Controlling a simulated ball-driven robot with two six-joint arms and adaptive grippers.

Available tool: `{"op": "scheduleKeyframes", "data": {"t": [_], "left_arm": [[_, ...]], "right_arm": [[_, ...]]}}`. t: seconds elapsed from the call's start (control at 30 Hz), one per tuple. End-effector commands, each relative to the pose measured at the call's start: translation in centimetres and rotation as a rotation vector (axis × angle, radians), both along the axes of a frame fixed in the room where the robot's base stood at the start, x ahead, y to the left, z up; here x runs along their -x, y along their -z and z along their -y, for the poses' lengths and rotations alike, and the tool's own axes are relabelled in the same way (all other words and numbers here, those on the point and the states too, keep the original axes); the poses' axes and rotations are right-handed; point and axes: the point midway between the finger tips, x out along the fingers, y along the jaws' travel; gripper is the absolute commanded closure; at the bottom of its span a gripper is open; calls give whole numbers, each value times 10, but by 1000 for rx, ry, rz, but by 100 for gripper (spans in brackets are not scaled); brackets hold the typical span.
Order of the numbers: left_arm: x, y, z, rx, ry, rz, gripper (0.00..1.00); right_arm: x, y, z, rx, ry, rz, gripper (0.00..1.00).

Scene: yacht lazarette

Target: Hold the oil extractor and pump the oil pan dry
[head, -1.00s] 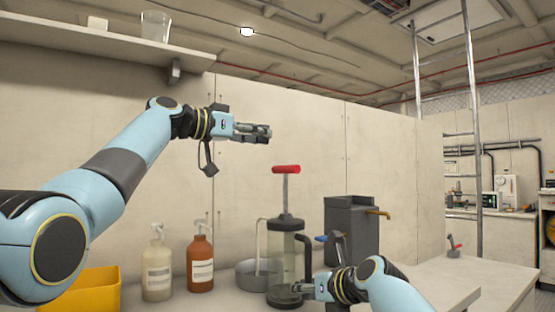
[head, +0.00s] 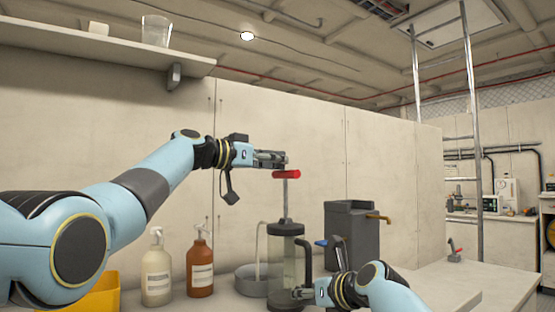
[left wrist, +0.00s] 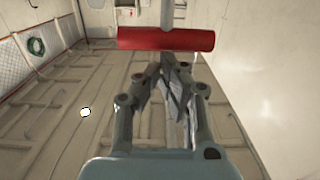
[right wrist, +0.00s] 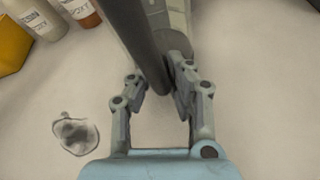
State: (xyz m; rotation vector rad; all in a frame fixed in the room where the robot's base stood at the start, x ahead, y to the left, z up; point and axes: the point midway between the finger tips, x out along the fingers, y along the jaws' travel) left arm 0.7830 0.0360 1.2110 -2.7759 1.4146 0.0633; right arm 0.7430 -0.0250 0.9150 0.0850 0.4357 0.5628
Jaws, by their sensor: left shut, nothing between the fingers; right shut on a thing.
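The oil extractor (head: 283,262) stands upright on the counter, a clear cylinder with dark cap and base. Its thin rod rises to a red T-handle (head: 286,174), also seen in the left wrist view (left wrist: 165,40). My left gripper (head: 285,160) is shut and empty, just above the red handle; I cannot tell if it touches. My right gripper (head: 303,294) is shut on the extractor's dark side handle, low down; the handle shows in the right wrist view (right wrist: 143,45). The grey oil pan (head: 247,284) sits left of the extractor, a pale tube (head: 259,250) rising from it. Its contents are hidden.
A white bottle (head: 157,275), an orange-brown bottle (head: 200,268) and a yellow bin (head: 98,296) stand to the left. A dark grey tank (head: 351,235) with a brass spout stands behind right. A shelf (head: 100,40) hangs upper left. The counter's right end is mostly clear.

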Motion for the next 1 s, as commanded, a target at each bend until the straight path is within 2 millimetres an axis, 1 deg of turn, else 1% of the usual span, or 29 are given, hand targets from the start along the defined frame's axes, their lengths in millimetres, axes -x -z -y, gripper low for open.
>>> {"op": "scheduleKeyframes", "data": {"t": [0.03, 0.2, 0.3, 0.4, 0.77, 0.87, 0.97, 1.0], "left_arm": [[0, 13, 0, -1, 0, -8, 100], [0, 51, 0, -2, 1, -10, 100], [0, 66, 0, -1, 0, -7, 100], [0, 72, 0, -2, 0, -8, 100], [0, 74, -1, -4, 0, -10, 100], [1, 66, -2, -4, 0, -7, 100], [3, 48, -4, -2, -1, 0, 100], [3, 38, -5, -1, -2, 2, 100]], "right_arm": [[0, -1, 0, -1, 0, 2, 100], [0, -1, 0, -1, 0, 2, 100], [0, -1, 0, 0, 0, 2, 100], [0, -1, 0, -1, 0, 3, 100], [-1, -2, 0, -1, 0, 4, 100], [-1, -2, 0, -1, 0, 4, 100], [-1, -2, 0, -1, 0, 4, 100], [-1, -2, 0, -1, 0, 4, 100]]}}
